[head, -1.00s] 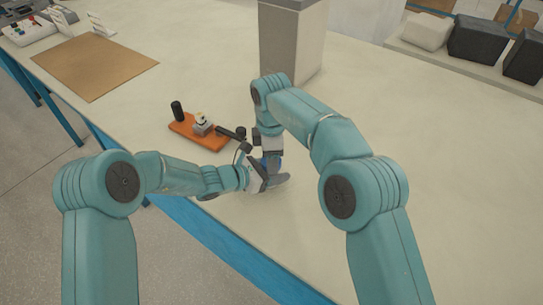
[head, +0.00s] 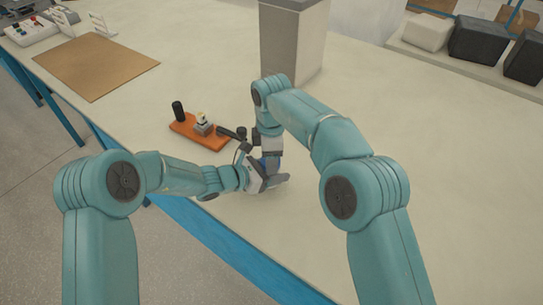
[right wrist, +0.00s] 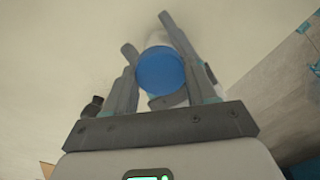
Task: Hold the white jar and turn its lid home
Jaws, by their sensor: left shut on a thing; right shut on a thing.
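The blue lid (right wrist: 161,72) faces the camera in the right wrist view, on the end of the white jar (right wrist: 157,42). My left gripper (head: 268,178) comes in from the left, low under the right one, and is shut on the jar. The jar is mostly hidden by the grippers in the head view. I cannot tell whether the lid is fully seated.
An orange tray (head: 184,129) with a black cylinder (head: 178,111) and a small grey-white block (head: 203,124) lies left of the grippers. A grey post (head: 291,42) stands behind. A brown mat (head: 96,66) lies at far left.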

